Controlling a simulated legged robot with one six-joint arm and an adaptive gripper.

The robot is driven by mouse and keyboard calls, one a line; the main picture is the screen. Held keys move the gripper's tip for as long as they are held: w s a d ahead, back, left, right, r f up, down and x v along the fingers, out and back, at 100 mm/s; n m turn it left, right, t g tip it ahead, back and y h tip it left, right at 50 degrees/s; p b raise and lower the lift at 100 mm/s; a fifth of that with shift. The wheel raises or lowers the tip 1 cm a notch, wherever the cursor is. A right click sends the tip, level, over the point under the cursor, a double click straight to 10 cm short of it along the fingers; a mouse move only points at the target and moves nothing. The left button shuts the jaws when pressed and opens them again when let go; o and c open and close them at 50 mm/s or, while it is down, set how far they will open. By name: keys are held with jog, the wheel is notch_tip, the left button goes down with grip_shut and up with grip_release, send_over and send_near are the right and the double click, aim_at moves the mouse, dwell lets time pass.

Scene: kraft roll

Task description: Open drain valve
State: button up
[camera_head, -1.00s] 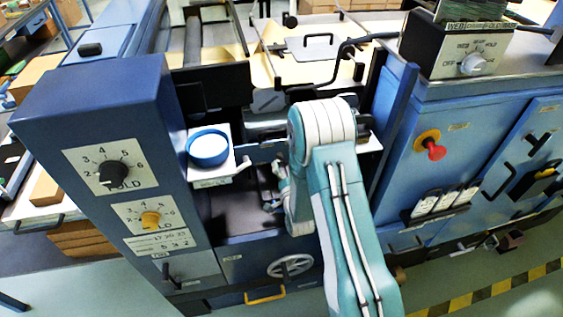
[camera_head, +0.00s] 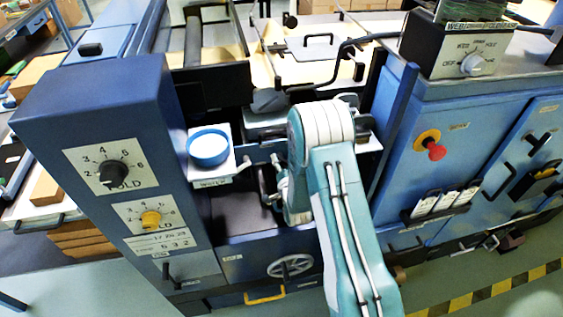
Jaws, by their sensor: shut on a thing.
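My gripper (camera_head: 274,196) is low in the recess of the blue machine, to the right of the white dish stand. It is shut on a small part, most likely the drain valve's handle, which my fingers and wrist hide. A dark upright piece (camera_head: 263,180) shows just left of the fingers. I cannot make out the valve's body or how far it is turned. My teal and white arm covers the right side of the recess.
A blue-rimmed white dish (camera_head: 208,147) stands left of my gripper. A blue column with a black knob (camera_head: 113,173) and a yellow knob (camera_head: 151,218) is farther left. A handwheel (camera_head: 290,266) and yellow handle (camera_head: 265,296) are below. A red button (camera_head: 436,152) is right.

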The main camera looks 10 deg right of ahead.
jog(key=shift+m, duration=0.3)
jog(key=m, duration=0.3)
jog(key=shift+m, duration=0.4)
jog(key=m, duration=0.4)
jog(key=shift+d+f+m, duration=0.1)
jog(key=shift+m, duration=0.2)
jog(key=m, duration=0.4)
jog(key=shift+s+f+m, duration=0.1)
jog(key=shift+f+m, duration=0.05)
jog(key=shift+m, duration=2.35)
jog(key=o, duration=1)
jog(key=shift+c, duration=0.2)
